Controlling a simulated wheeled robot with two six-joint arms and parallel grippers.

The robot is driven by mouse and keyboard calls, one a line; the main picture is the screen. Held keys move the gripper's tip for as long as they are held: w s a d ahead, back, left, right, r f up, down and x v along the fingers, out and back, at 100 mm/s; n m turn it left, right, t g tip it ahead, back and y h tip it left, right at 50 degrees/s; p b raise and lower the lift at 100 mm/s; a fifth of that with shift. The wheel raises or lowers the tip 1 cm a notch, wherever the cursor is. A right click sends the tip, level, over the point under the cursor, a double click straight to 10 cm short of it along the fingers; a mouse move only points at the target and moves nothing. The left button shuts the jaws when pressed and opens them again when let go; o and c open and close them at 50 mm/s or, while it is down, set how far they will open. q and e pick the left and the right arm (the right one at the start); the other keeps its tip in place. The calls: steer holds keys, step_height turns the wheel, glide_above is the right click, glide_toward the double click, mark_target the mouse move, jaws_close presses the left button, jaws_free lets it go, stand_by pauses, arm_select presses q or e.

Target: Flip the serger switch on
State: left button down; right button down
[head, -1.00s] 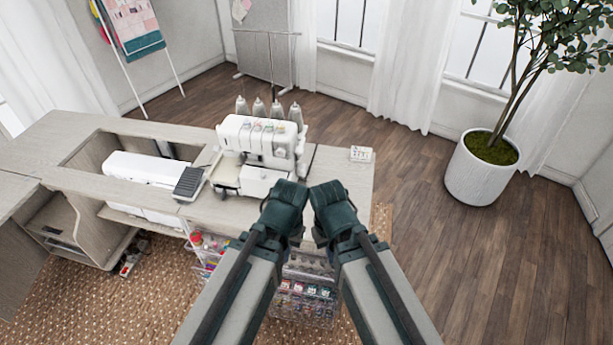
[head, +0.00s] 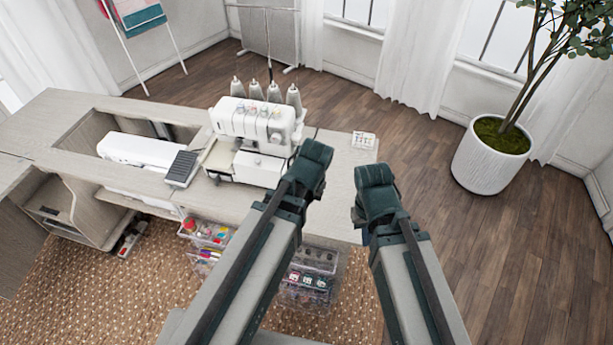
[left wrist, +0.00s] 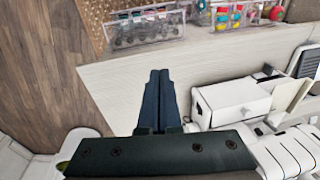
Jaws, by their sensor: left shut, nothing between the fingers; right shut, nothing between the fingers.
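The white serger (head: 252,120) stands on the wooden cabinet top in the head view, with several thread cones behind it. Its switch cannot be made out. My left gripper (left wrist: 157,92) is shut and empty in the left wrist view, over bare tabletop beside the serger's white front (left wrist: 232,102); a gap shows between them. In the head view my left wrist covers the area at the serger's right side and hides its fingers. My right gripper (head: 364,230) is shut, further right by the cabinet's right edge, apart from the serger and mostly hidden by its wrist.
A black foot pedal (head: 182,168) and a white sewing machine (head: 140,150) are left of the serger. A small white card (head: 363,140) lies at the cabinet's back right. Clear bins (head: 310,275) stand below the front edge. A potted plant (head: 487,160) stands right.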

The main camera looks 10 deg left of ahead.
arm_select(q)
steer(key=w+d+f+n+t+y+b, duration=0.1)
steer(key=w+t+y+b, duration=0.3)
steer(key=w, duration=0.9)
steer(key=shift+w+d+f+n+b, duration=0.3)
steer(key=shift+d+n+b, duration=0.2)
steer(key=shift+d+b, duration=0.15)
steer(key=b+x, duration=0.8)
steer(key=x, duration=0.2)
steer(key=shift+w+f+b, duration=0.15)
steer(key=shift+f+b, duration=0.15)
steer(key=shift+f, duration=0.1)
steer(key=shift+a+r+p, duration=0.2)
steer(key=shift+a+p, duration=0.05)
steer(key=shift+a, duration=0.4)
steer(key=shift+a+r+p, duration=0.2)
steer(key=shift+a+r, duration=0.05)
steer(key=shift+a, duration=0.4)
steer(key=shift+a+r+p, duration=0.2)
steer(key=shift+a+p, duration=0.05)
steer(key=shift+a, duration=0.4)
